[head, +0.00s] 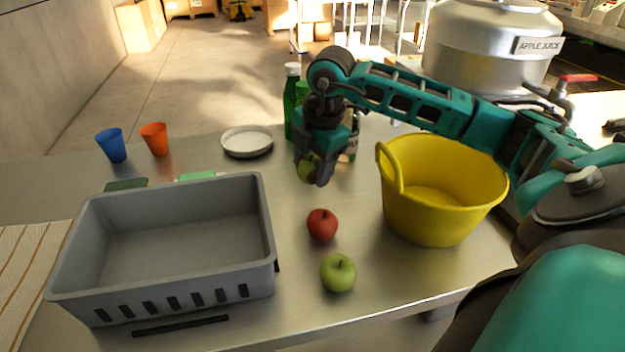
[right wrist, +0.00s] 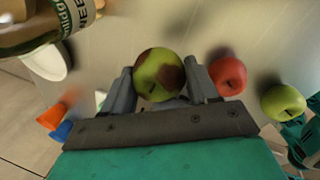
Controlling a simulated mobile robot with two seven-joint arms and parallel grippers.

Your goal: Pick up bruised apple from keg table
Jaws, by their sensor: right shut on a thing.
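The bruised apple (right wrist: 158,75) is green with brown patches. It sits between the two fingers of my right gripper (right wrist: 163,90) in the right wrist view. In the head view my right gripper (head: 316,172) is shut on this apple (head: 307,167) over the middle of the metal table (head: 290,290), and its fingers partly hide it. I cannot tell whether the apple touches the table. A red apple (head: 322,224) and a plain green apple (head: 338,272) stand on the table in front of the gripper. My left gripper is not in view.
A yellow tub (head: 440,215) stands right of the gripper, under my arm. A grey crate (head: 165,290) fills the left front. A white plate (head: 247,141), blue cup (head: 111,145), orange cup (head: 155,139) and green bottles (head: 291,100) stand behind. A steel keg (head: 480,45) is at the back right.

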